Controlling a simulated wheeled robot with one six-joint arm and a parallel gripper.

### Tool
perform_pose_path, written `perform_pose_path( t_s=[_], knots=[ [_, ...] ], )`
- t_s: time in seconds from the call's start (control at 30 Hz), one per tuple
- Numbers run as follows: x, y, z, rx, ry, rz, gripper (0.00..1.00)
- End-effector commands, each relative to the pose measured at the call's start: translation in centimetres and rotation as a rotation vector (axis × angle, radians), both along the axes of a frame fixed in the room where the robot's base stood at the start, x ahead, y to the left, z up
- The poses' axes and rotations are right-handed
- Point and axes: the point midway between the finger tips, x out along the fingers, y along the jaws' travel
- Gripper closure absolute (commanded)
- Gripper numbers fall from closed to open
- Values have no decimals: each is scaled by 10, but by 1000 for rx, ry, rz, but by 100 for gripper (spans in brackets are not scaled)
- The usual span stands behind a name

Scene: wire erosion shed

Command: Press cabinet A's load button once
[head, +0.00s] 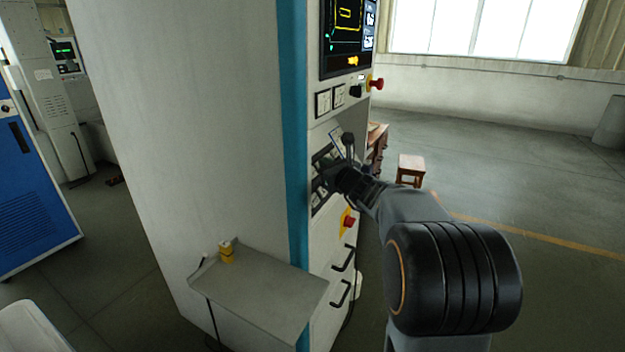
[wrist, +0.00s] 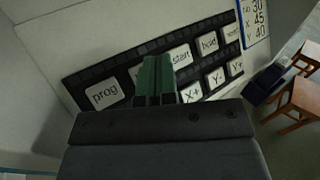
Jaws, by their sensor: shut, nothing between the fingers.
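The tall grey cabinet (head: 200,120) with a blue edge stripe fills the middle of the head view; I see no letter on it. Its black key panel (head: 318,200) is mostly behind my gripper (head: 328,178). In the wrist view, the tilted panel has white keys: "prog" (wrist: 103,95), "start" (wrist: 181,56), "load" (wrist: 208,42) and a lower row with X and Y keys (wrist: 215,78). My gripper's green fingers (wrist: 155,75) are shut and empty, in front of the panel, left of "start" and "load". They cover a key beside "prog". I cannot tell whether they touch the panel.
A red emergency knob (head: 376,83) sticks out above, and another red knob on yellow (head: 348,222) sits below the panel. A grey shelf (head: 262,290) juts from the cabinet's side. A wooden stool (head: 411,168) stands behind; the floor to the right is open.

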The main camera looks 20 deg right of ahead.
Motion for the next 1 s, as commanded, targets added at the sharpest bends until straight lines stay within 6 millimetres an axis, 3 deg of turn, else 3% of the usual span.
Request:
perform_pose_path(
  t_s=[0.23,1.0],
  knots=[
    [7,7,-8,1,0,0,100],
    [8,7,-8,1,0,-1,100]
  ],
)
